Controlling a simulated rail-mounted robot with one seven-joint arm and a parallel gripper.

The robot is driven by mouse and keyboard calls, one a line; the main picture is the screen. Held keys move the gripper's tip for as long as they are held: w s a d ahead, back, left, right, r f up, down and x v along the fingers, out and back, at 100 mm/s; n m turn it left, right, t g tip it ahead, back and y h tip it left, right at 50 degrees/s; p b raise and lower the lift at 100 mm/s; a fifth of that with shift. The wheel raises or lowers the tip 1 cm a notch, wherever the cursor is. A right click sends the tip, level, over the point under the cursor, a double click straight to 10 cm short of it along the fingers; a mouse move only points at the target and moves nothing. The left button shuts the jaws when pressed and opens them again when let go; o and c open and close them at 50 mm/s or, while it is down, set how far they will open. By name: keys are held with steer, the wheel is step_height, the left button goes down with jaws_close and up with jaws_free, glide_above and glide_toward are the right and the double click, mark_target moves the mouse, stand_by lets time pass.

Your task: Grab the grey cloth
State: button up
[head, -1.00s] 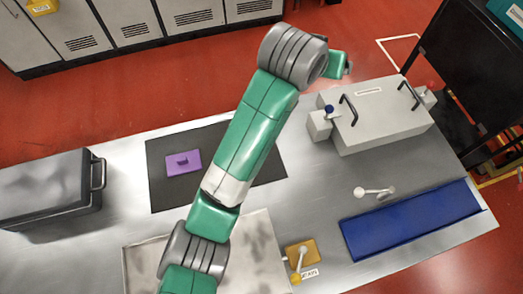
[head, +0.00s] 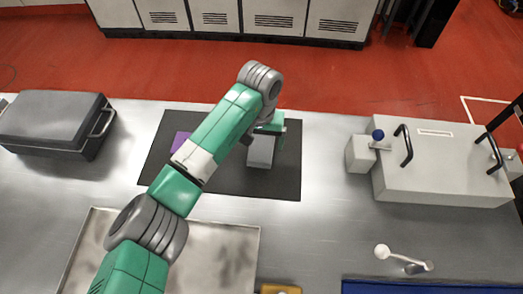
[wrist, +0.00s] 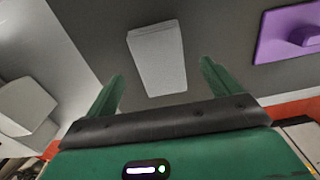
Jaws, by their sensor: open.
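The grey cloth (head: 261,152) is a light grey, folded rectangle on the right half of the black mat. It also shows in the wrist view (wrist: 157,62), beyond and between my two green fingers. My gripper (wrist: 162,70) is open and empty, with a clear gap between its fingers. In the head view my gripper (head: 268,128) is just behind the cloth and hides its far end. I cannot tell the exact height of the fingers above it.
A purple block (wrist: 290,32) lies on the black mat (head: 285,185), partly behind my arm in the head view. A dark case (head: 50,125) stands at left. A pale box with black handles (head: 440,165) stands at right. A metal tray (head: 235,235) lies in front.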

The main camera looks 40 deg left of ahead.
mark_target(261, 150)
step_height(261, 150, down, 4)
steer(key=shift+f+b, duration=0.15)
steer(key=shift+b, duration=0.6)
steer(key=c, duration=1.1)
steer(key=shift+o, duration=0.2)
step_height(261, 150, up, 4)
steer(key=p, duration=0.2)
steer(key=shift+s+p, duration=0.15)
steer(key=shift+p, duration=0.25)
steer(key=s+p, duration=0.1)
steer(key=s, duration=0.4)
steer(key=s+p, duration=0.2)
steer(key=s, duration=0.3)
steer(key=s+d+r+p, duration=0.1)
steer(key=s, duration=0.4)
steer(key=shift+s, duration=0.3)
